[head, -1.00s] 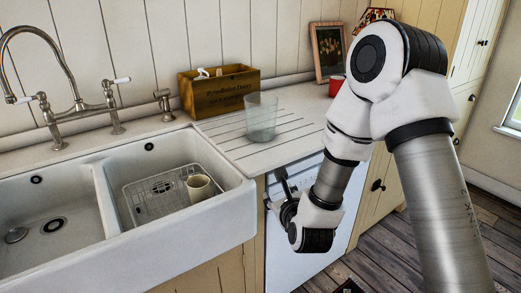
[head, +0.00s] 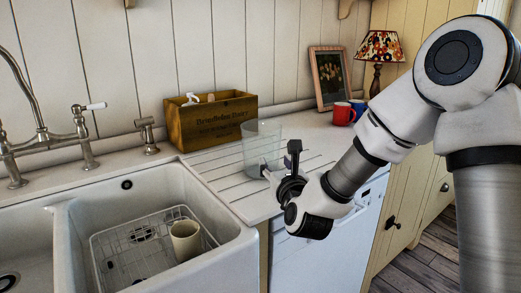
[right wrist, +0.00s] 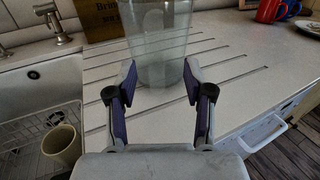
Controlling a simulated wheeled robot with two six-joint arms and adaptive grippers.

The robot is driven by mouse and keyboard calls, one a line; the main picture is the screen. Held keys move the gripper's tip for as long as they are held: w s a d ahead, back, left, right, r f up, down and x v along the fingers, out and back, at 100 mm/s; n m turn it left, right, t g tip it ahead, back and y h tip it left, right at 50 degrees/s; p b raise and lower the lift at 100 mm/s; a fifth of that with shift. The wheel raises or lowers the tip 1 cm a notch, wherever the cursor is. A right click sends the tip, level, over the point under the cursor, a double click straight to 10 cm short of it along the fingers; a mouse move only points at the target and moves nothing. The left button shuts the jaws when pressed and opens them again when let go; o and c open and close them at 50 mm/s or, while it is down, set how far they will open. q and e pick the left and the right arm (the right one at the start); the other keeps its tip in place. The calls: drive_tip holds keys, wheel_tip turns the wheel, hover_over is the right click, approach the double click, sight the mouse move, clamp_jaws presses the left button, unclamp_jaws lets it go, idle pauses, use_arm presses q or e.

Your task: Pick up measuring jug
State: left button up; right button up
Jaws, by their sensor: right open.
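The measuring jug (head: 262,142) is a clear, see-through vessel standing upright on the grooved white drainboard right of the sink. My right gripper (head: 280,165) is just in front of the jug, at the counter's front edge. In the right wrist view the jug (right wrist: 160,45) stands straight ahead, between and just beyond the fingertips. The right gripper (right wrist: 160,82) is open there, with one finger on each side and nothing held. Whether a finger touches the jug I cannot tell. My left gripper is not in view.
A wooden crate (head: 210,119) stands behind the jug. A red mug (head: 343,113), a picture frame (head: 329,78) and a lamp (head: 380,48) are at the back right. A cream cup (head: 185,240) sits on a wire rack (head: 113,244) in the sink. The drainboard (head: 222,172) is otherwise clear.

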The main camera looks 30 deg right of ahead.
sight(270, 157)
drive_tip(key=x, duration=0.5)
drive_tip(key=shift+w+a+f+p, duration=0.15)
drive_tip(key=shift+w+a+p, duration=0.1)
drive_tip(key=shift+p, duration=0.1)
drive_tip(key=shift+s, duration=0.15)
clamp_jaws()
